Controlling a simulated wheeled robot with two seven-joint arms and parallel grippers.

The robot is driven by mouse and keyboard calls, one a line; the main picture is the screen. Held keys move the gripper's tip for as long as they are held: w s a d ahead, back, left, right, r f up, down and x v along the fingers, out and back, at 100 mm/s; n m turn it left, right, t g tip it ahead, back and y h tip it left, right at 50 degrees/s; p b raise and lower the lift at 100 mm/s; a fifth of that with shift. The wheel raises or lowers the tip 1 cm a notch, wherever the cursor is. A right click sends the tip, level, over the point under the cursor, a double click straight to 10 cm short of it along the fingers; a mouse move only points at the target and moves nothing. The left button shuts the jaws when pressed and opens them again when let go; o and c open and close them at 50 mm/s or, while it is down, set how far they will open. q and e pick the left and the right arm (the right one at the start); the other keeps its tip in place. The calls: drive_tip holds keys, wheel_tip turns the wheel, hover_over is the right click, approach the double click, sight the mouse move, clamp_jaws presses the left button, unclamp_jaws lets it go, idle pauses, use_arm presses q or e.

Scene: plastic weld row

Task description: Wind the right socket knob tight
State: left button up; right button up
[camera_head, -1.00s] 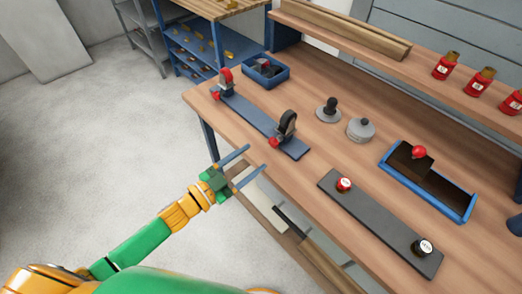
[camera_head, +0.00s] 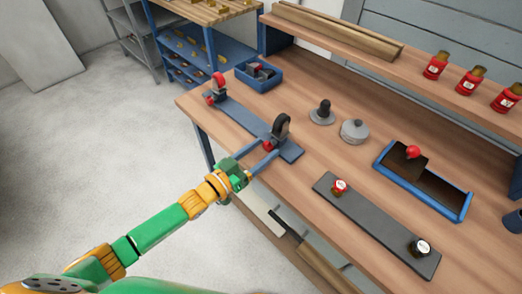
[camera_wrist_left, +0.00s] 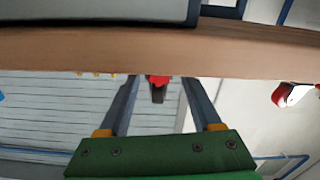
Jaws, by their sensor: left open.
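The right socket on the blue plate (camera_head: 236,118) holds an upright black wheel (camera_head: 281,127). Its red knob (camera_head: 267,146) faces the front edge of the bench. My left gripper (camera_head: 268,148) is open, with its two fingers pointing at the right socket and the red knob between the tips. In the left wrist view the red knob (camera_wrist_left: 158,80) shows between the open fingers, with a gap on both sides. Whether a finger touches the socket cannot be told. The left socket's red knob (camera_head: 210,100) is at the plate's far end. My right gripper is not in view.
A blue bin (camera_head: 259,82) stands behind the plate. Two grey round parts (camera_head: 354,131) sit to the right. Bare wood lies between.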

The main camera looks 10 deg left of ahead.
use_arm(q)
clamp_jaws()
drive_tip(key=shift+m, duration=0.3)
drive_tip(key=m, duration=0.8)
drive_tip(key=shift+d+m, duration=0.1)
drive_tip(key=shift+m, duration=0.5)
idle(0.5)
unclamp_jaws()
